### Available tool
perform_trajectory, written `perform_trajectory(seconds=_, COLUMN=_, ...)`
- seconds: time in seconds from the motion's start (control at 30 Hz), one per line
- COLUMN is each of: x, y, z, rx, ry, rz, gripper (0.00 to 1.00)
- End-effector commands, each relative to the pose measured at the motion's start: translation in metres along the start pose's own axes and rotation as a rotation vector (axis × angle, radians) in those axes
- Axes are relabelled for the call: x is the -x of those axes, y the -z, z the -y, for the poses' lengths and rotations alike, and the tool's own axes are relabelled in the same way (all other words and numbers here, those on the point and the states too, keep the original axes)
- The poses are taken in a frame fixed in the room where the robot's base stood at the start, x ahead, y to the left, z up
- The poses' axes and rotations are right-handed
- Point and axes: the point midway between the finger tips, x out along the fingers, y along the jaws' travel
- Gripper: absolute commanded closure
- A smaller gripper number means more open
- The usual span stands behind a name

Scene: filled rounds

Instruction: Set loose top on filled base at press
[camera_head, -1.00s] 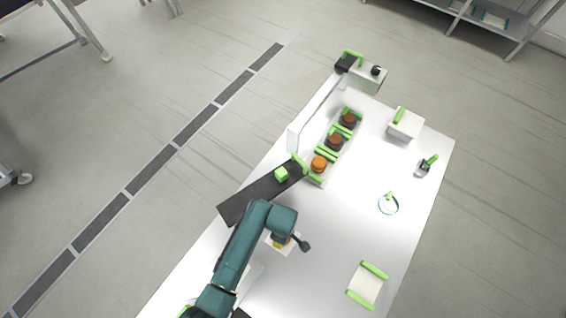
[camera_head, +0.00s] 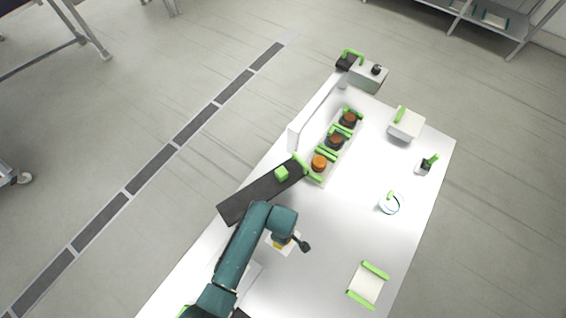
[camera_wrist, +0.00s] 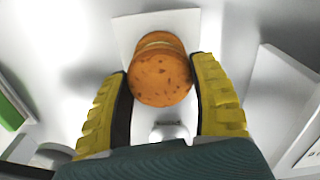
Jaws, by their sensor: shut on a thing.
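In the wrist view, the loose top (camera_wrist: 160,80) is an orange-brown speckled round between the two yellow fingers of my gripper (camera_wrist: 162,90), which is shut on it. Behind it, the edge of another round with a paler band, seemingly the filled base (camera_wrist: 158,40), shows over a white square plate (camera_wrist: 124,32). The top overlaps the base in this view; I cannot tell whether they touch. In the head view, my arm covers most of this spot; the white plate (camera_head: 291,246) shows beside my wrist. I cannot make out the press clearly.
A tray holds several rounds, an orange one (camera_head: 319,163) nearest. A white box (camera_head: 405,124), a ringed item (camera_head: 390,203) and a green-edged white stand (camera_head: 367,284) stand rightward.

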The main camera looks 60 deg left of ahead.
Motion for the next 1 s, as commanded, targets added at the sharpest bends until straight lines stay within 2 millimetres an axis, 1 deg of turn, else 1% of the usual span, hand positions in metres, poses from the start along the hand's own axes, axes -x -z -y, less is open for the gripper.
perform_trajectory(seconds=0.37, x=-0.0003, y=-0.0002, z=-0.0002, rx=0.000, ry=-0.001, rz=0.000, gripper=0.54)
perform_trajectory(seconds=1.0, x=-0.0079, y=-0.0002, z=-0.0003, rx=0.000, ry=-0.001, rz=0.000, gripper=0.54)
